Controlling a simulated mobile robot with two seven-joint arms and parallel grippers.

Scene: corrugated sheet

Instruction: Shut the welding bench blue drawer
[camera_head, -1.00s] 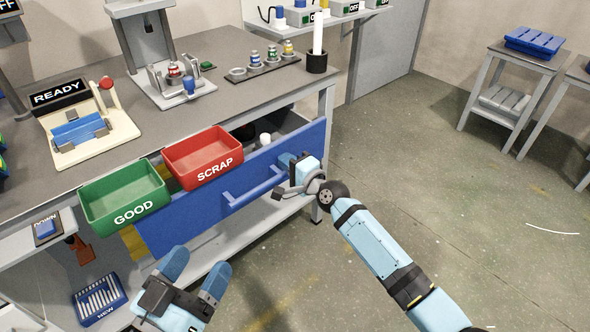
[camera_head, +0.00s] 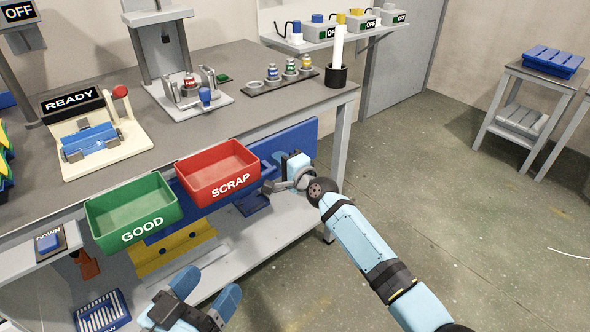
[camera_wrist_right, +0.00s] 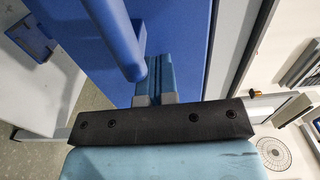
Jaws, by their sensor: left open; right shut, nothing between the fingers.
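The blue drawer (camera_head: 297,137) sits under the front edge of the welding bench (camera_head: 255,85) in the head view. Its front is close to the bench edge, and no open interior shows. The red SCRAP bin hides part of it. My right gripper (camera_head: 272,167) is shut and empty, at the drawer front beside the handle. In the right wrist view, the shut fingers (camera_wrist_right: 154,78) point at the blue drawer front (camera_wrist_right: 185,30), next to the handle bar (camera_wrist_right: 118,40). Contact cannot be told for certain. My left gripper (camera_head: 208,292) is open and empty, low in front of the bench.
The green GOOD bin (camera_head: 130,212) and red SCRAP bin (camera_head: 217,172) hang at the bench's front edge. A lower shelf (camera_head: 285,215) lies beneath. A black holder with a white rod (camera_head: 337,76) stands at the bench corner.

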